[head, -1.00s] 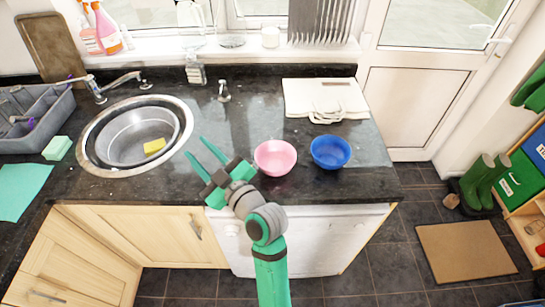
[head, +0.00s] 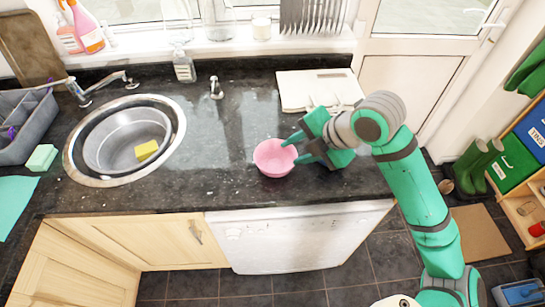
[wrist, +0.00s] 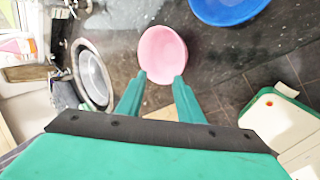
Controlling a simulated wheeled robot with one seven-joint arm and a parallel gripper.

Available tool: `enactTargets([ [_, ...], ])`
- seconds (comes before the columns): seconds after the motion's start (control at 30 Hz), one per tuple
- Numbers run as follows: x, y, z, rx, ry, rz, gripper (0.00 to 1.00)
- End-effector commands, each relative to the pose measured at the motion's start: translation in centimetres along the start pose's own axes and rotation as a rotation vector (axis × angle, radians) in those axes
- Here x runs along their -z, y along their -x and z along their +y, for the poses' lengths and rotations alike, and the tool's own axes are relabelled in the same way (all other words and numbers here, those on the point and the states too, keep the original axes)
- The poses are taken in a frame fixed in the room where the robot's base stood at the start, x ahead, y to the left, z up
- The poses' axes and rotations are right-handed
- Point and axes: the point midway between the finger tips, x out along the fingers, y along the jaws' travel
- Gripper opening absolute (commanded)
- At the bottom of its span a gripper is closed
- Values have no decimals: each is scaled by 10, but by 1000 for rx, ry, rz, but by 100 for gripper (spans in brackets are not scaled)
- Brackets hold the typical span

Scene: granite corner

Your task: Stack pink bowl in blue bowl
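The pink bowl (head: 274,158) stands upright on the dark granite counter, right of the sink; it also shows in the wrist view (wrist: 162,52). My gripper (head: 291,150) is at the bowl's right side, its fingers apart and pointing at it. In the wrist view my open fingertips (wrist: 160,76) are at the bowl's near edge, and nothing is held between them. I cannot tell whether they touch it. The blue bowl (wrist: 228,8) is partly in view at the top of the wrist view, beside the pink one; in the head view my arm hides it.
The sink (head: 125,140) with a yellow sponge (head: 146,150) is at the left. White boards (head: 318,90) lie behind my gripper. A soap bottle (head: 183,65) and small tap (head: 215,88) stand at the back. The counter between sink and pink bowl is clear.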

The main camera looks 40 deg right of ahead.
Motion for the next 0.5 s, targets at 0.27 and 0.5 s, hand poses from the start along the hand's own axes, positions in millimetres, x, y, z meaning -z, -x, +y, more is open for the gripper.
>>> enactTargets([
  [0.27,-15,18,-41,139,45,-22,33],
  [0.5,-17,-15,-46,141,43,-21,33],
])
